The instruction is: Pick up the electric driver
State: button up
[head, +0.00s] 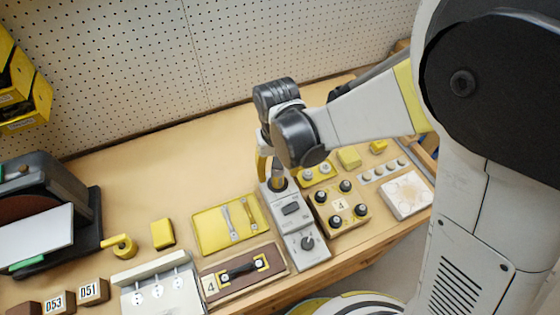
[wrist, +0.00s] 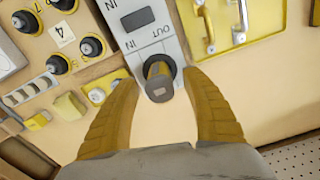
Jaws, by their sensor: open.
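A short upright cylinder (wrist: 158,72), olive-brown with a grey end, stands in a round black socket on a grey control box (head: 303,222). It may be the electric driver, but I cannot tell for sure. In the head view this cylinder (head: 278,179) shows just below my gripper (head: 266,168). In the wrist view my gripper (wrist: 163,88) has its two yellow fingers spread apart, one on each side of the cylinder's near end, with gaps and nothing held. The box also shows in the wrist view (wrist: 131,40), with IN and OUT labels.
A yellow plate with handles (head: 207,233) lies left of the box. A knob board (head: 338,222) stands close on its right. A brown board with a black handle (head: 221,288) lies in front. A pegboard (head: 150,65) rises behind. The bench behind the yellow plate is clear.

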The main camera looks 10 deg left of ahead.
notch_tip(320, 180, down, 3)
jog(key=shift+f+b, duration=0.1)
jog(key=shift+b, duration=0.35)
jog(key=shift+c, duration=0.4)
grip_shut()
jog(key=shift+r, duration=0.2)
